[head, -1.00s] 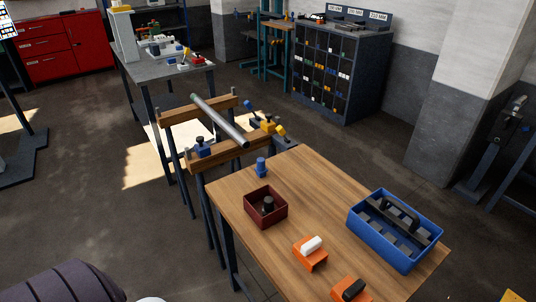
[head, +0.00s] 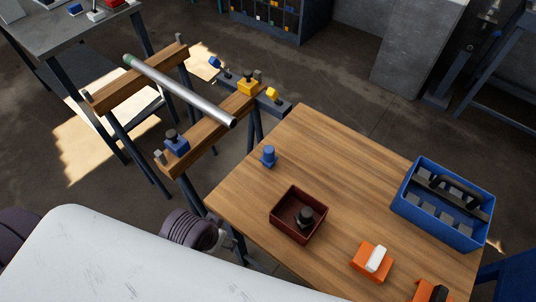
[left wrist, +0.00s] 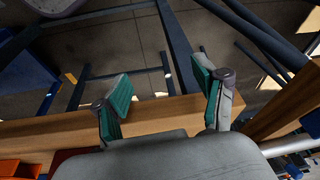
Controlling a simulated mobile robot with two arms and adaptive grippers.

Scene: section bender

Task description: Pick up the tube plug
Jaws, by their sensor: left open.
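A small blue plug-like piece (head: 269,157) stands upright on the wooden table near its far left edge. A black stepped piece (head: 305,216) stands in the dark red tray (head: 288,230). I cannot tell for sure which of the two is the tube plug. A grey metal tube (head: 185,92) lies across two wooden beams. My left gripper (left wrist: 161,82) shows in the left wrist view, open and empty, its teal-padded fingers wide apart beside a wooden edge. In the head view its fingers are hidden. My right gripper is not in view.
A blue tote (head: 445,205) stands at the table's right side. Orange holders with a white piece (head: 376,258) and a black piece lie at the front right. Blue and yellow clamps (head: 249,88) sit by the beams. The wooden table's middle (head: 345,180) is clear.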

